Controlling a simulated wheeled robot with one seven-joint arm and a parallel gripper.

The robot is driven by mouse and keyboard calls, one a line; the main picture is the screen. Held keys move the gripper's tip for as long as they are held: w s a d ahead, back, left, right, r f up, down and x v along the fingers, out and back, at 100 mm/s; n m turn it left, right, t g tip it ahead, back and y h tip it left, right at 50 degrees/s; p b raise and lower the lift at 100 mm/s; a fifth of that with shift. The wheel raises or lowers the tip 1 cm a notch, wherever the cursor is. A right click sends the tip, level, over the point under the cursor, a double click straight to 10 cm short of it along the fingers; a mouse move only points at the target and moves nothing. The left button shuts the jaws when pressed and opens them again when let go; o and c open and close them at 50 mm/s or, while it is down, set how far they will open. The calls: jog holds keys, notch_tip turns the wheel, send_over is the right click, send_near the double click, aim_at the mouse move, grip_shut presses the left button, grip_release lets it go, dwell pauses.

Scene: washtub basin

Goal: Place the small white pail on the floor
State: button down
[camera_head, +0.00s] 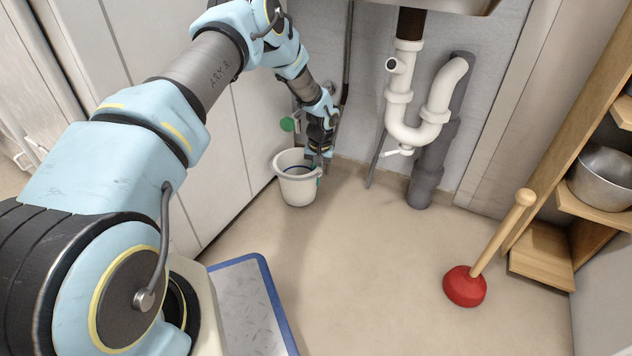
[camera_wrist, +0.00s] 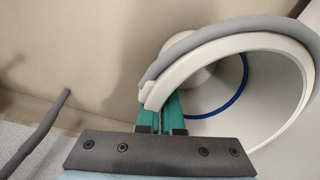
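The small white pail (camera_head: 298,188) is upright by the foot of the white cabinet in the head view. I cannot tell whether its base touches the floor (camera_head: 350,270). My gripper (camera_head: 320,172) points down at the pail's right rim. In the wrist view, the pail (camera_wrist: 285,120) shows its inside with a blue ring, a white rim and a grey band or handle curving over it. The teal fingers of my gripper (camera_wrist: 161,115) are close together with the pail's rim or handle at their tips. The exact contact is partly hidden.
White drain pipes (camera_head: 410,130) and a grey pipe (camera_head: 432,165) stand right of the pail. A blue-edged grey mat (camera_head: 245,300) lies in front. The middle floor is clear.

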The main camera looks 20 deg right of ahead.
jog(key=shift+f, duration=0.1)
jog(key=c, duration=1.1)
grip_release()
jog(key=r+p, duration=0.1)
jog(key=r, duration=0.1)
jog(key=r+p, duration=0.1)
jog(key=r, duration=0.2)
jog(key=r+p, duration=0.2)
jog(key=shift+s+d+r, duration=0.2)
jog(key=shift+d+r, duration=0.05)
jog(key=shift+r, duration=0.15)
